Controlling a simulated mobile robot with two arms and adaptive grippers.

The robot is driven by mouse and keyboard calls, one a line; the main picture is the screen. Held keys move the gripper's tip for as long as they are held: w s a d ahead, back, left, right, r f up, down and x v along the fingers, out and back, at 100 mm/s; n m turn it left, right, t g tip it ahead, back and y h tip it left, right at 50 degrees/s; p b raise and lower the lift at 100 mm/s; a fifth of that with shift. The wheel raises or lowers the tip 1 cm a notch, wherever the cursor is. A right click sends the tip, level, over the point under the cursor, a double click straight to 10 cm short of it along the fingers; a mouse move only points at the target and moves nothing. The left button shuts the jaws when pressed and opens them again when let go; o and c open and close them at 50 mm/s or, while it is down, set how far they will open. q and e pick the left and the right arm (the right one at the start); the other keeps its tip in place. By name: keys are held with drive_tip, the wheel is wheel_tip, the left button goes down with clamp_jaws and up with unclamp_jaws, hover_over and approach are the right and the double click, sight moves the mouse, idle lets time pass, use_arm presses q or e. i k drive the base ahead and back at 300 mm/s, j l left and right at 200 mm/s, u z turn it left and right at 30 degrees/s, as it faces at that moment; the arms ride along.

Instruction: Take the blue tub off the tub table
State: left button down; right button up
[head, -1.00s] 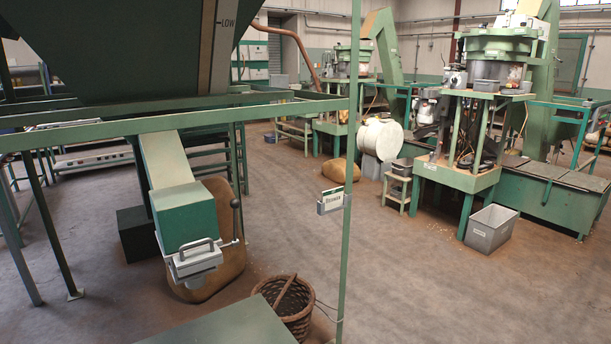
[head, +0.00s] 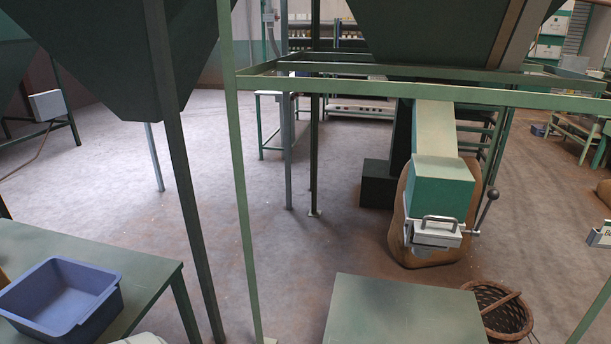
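The blue tub (head: 62,295) stands upright at the lower left of the head view, and its inside looks empty. It sits on a green table (head: 150,268), near that table's front and left part as seen here. The tub's lower left edge is cut off by the picture's border. Neither of my grippers shows in the head view.
Green frame posts (head: 243,200) rise between the tub's table and a bare green table (head: 405,312) at the bottom centre. A wicker basket (head: 497,310) and a brown sack (head: 428,240) under the hopper chute (head: 443,185) stand at right. Open floor lies behind.

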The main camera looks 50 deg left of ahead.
sight(60, 299)
drive_tip(key=u, duration=3.1)
drive_tip(key=j+z, duration=0.1)
drive_tip(key=z, duration=0.65)
drive_tip(key=i+j+z, duration=0.2)
drive_tip(key=j+z, duration=0.2)
drive_tip(key=j, duration=0.25)
drive_tip(key=i+j+z, duration=0.1)
drive_tip(key=j+z, duration=0.3)
drive_tip(key=j, duration=0.3)
drive_tip(key=j+z, duration=0.4)
drive_tip(key=j, duration=0.3)
